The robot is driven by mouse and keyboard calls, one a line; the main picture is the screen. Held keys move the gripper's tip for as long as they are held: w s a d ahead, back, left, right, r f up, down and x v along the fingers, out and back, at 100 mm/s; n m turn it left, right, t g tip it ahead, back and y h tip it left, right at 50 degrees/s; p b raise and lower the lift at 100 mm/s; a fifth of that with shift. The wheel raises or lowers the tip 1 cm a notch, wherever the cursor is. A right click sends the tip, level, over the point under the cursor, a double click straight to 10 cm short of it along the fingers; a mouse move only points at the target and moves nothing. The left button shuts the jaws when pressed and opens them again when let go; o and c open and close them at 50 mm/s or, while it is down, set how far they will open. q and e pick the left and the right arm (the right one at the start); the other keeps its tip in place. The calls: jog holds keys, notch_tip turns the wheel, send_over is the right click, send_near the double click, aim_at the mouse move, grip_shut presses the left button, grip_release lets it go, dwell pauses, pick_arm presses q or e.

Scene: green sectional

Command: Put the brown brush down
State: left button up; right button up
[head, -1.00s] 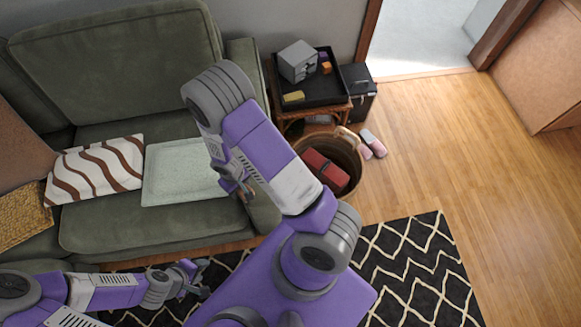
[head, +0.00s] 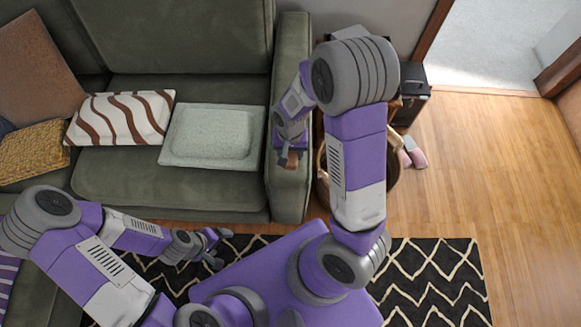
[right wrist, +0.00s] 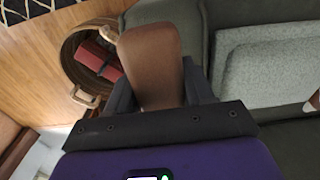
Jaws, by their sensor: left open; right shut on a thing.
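The brown brush (right wrist: 150,62) fills the middle of the right wrist view, between the fingers of my right gripper (right wrist: 160,98). My right gripper (head: 289,156) is shut on it, and the brush shows as a small brown piece (head: 291,160) in the head view. It is over the right armrest of the sofa in that view; I cannot tell its height above it. My left gripper (head: 217,244) is open and empty, over the dark rug in front of the sofa.
The green sofa (head: 165,184) holds a pale tray-like piece (head: 212,136), a striped pillow (head: 120,118) and other cushions. A wicker basket (head: 386,180), partly hidden by my right arm, stands right of the armrest; red items (right wrist: 98,58) lie inside. Slippers (head: 413,152) lie on the floor.

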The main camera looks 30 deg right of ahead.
notch_tip(320, 180, down, 8)
jog(key=b, duration=0.2)
jog(key=shift+b, duration=0.35)
jog(key=shift+f, duration=0.1)
jog(key=o, duration=1)
notch_tip(320, 180, up, 12)
jog(key=p, duration=0.4)
jog(key=shift+p, duration=0.35)
